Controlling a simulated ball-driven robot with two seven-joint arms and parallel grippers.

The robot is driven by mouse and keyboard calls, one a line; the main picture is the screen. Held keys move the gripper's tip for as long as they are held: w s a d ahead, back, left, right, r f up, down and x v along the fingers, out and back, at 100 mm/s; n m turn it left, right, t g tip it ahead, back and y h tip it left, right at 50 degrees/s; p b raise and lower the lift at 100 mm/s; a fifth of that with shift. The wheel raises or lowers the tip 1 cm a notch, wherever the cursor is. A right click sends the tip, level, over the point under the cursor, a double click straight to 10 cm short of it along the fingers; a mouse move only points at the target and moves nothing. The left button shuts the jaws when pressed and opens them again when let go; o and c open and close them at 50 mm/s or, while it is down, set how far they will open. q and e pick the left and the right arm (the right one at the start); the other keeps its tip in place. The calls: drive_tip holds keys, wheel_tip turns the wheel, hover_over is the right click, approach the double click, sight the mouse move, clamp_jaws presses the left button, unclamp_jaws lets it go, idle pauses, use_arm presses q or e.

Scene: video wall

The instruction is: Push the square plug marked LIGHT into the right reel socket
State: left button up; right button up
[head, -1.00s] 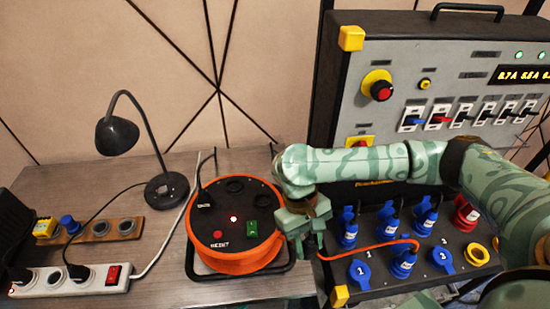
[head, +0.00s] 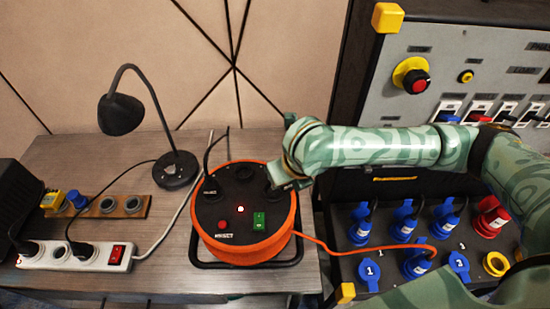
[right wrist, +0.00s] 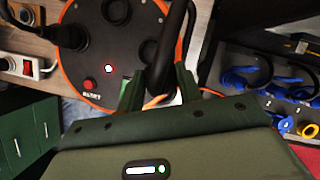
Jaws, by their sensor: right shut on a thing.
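The orange cable reel (head: 240,248) sits on the grey wooden table, its black top facing up. A black plug with a cable stands in its left socket (head: 212,190). My right gripper (head: 281,183) is over the reel's right side, partly hiding the right socket. In the right wrist view, my gripper (right wrist: 158,88) is shut on a black plug (right wrist: 163,76) with a thick black cable. The plug is at or just beside the right socket (right wrist: 148,50); I cannot tell whether it is seated. Its marking is not readable. My left gripper is not in view.
A desk lamp (head: 122,112) stands behind the reel at left. A white power strip (head: 75,256) and wooden socket strip (head: 130,207) lie left. A panel with blue plugs (head: 403,222) stands right. An orange cable (head: 340,251) runs from reel to panel.

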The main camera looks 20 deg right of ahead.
drive_tip(key=n+y, duration=0.1)
drive_tip(key=n, duration=0.1)
drive_tip(key=w+r+n+g, duration=0.1)
drive_tip(key=n, duration=0.2)
drive_tip(key=w+a+n+y, duration=0.1)
drive_tip(key=n, duration=0.1)
drive_tip(key=shift+r+n+y, duration=0.2)
drive_tip(key=shift+n+y, duration=0.1)
drive_tip(key=n, duration=0.1)
drive_tip(key=w+n+g, duration=0.1)
drive_tip(key=n, duration=0.1)
drive_tip(key=r+n+g+y, duration=0.1)
drive_tip(key=n, duration=0.1)
drive_tip(key=shift+w+a, duration=0.25)
drive_tip(key=shift+a, duration=0.15)
drive_tip(key=shift+n, duration=0.3)
wheel_tip(320, 180, down, 6)
drive_tip(key=b, duration=0.5)
drive_tip(key=shift+f, duration=0.1)
drive_tip(key=shift+a+r, duration=0.1)
drive_tip(key=shift+r, duration=0.1)
drive_tip(key=shift+f+b, duration=0.7)
drive_tip(key=shift+f, duration=0.45)
